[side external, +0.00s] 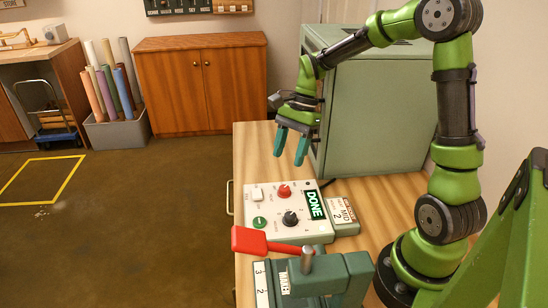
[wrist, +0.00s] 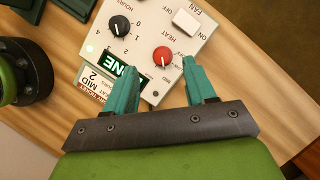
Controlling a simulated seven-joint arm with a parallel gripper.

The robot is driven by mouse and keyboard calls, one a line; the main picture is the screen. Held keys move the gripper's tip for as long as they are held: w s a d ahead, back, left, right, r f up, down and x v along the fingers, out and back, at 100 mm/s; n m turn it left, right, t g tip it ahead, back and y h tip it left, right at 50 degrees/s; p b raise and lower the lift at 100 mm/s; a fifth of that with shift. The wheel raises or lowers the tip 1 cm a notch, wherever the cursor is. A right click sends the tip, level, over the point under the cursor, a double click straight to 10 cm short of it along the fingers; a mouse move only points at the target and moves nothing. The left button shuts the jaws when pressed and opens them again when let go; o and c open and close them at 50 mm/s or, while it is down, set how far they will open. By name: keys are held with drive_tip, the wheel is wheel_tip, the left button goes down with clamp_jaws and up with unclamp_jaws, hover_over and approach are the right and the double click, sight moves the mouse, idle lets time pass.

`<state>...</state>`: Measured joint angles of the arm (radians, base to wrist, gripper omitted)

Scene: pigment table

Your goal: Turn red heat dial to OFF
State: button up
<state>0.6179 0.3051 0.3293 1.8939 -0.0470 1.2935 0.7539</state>
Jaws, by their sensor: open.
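The red heat dial (side external: 284,191) is a round knob on a pale control panel (side external: 262,236). In the wrist view the red dial (wrist: 163,57) lies just beyond my fingertips, roughly between them, with a white pointer mark facing down in the picture. "OFF" and "HEAT" lettering is printed on the panel beside it. My gripper (side external: 292,145) is open and empty, fingers pointing down above the panel's far edge, apart from the dial. In the wrist view my gripper (wrist: 158,74) shows two teal fingers spread apart.
A red-handled lever (side external: 262,241) stands in front. A green cabinet (side external: 380,115) stands behind my gripper.

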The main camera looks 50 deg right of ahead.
sight(285, 187)
drive_tip(key=f, duration=0.5)
drive_tip(key=a+f, duration=0.1)
drive_tip(key=f, duration=0.2)
drive_tip(key=shift+a+f, duration=0.1)
drive_tip(key=shift+f, duration=0.3)
clamp_jaws()
